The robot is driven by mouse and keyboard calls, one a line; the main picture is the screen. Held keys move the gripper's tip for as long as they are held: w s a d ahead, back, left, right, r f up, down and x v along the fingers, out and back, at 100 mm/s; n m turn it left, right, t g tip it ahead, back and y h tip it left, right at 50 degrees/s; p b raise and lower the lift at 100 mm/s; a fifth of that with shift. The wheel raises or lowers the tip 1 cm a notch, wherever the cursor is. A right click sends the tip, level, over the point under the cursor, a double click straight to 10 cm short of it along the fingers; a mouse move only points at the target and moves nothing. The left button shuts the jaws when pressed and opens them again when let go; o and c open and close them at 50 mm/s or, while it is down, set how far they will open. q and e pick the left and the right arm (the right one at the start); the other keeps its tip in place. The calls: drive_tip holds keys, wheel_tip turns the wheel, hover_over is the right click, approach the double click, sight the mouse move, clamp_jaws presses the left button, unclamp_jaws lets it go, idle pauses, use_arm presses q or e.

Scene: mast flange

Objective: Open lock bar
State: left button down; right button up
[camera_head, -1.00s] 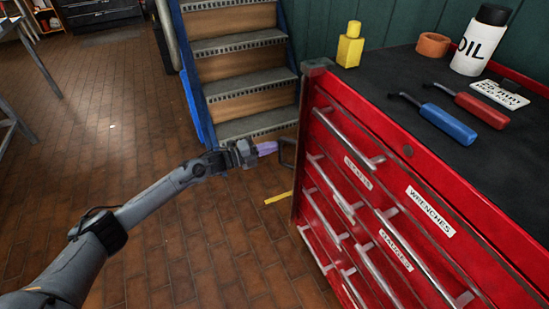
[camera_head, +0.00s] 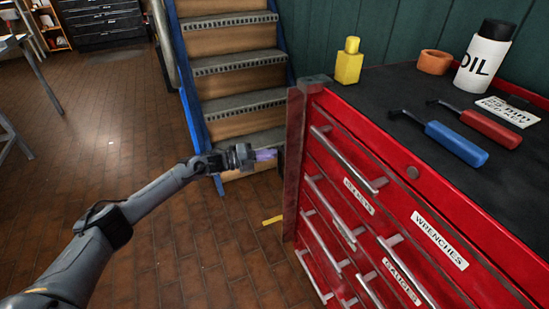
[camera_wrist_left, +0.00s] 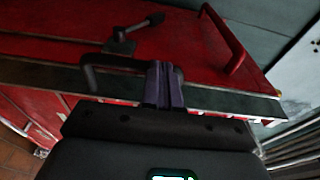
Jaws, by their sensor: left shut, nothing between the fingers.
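The lock bar (camera_head: 296,165) is a dark upright strip at the left front edge of the red tool cabinet (camera_head: 340,205). A small dark handle (camera_head: 280,160) sticks out from it to the left. In the left wrist view the strip (camera_wrist_left: 230,99) runs across the picture, with the black handle loop (camera_wrist_left: 95,72) beside it. My left gripper (camera_head: 267,155) has purple fingers, which also show in the left wrist view (camera_wrist_left: 165,85). They are shut and empty, overlapping the handle's loop in view; contact is unclear. My right gripper is out of view.
The cabinet top carries a yellow bottle (camera_head: 349,62), an orange ring (camera_head: 435,62), an oil bottle (camera_head: 484,56), a blue-handled tool (camera_head: 455,142) and a red-handled tool (camera_head: 486,128). Stairs (camera_head: 235,75) stand behind my gripper. The brick floor (camera_head: 110,170) at left is open.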

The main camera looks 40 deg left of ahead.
use_arm(q)
drive_tip(key=shift+w+a, duration=0.2)
drive_tip(key=shift+w, duration=0.25)
idle(0.5)
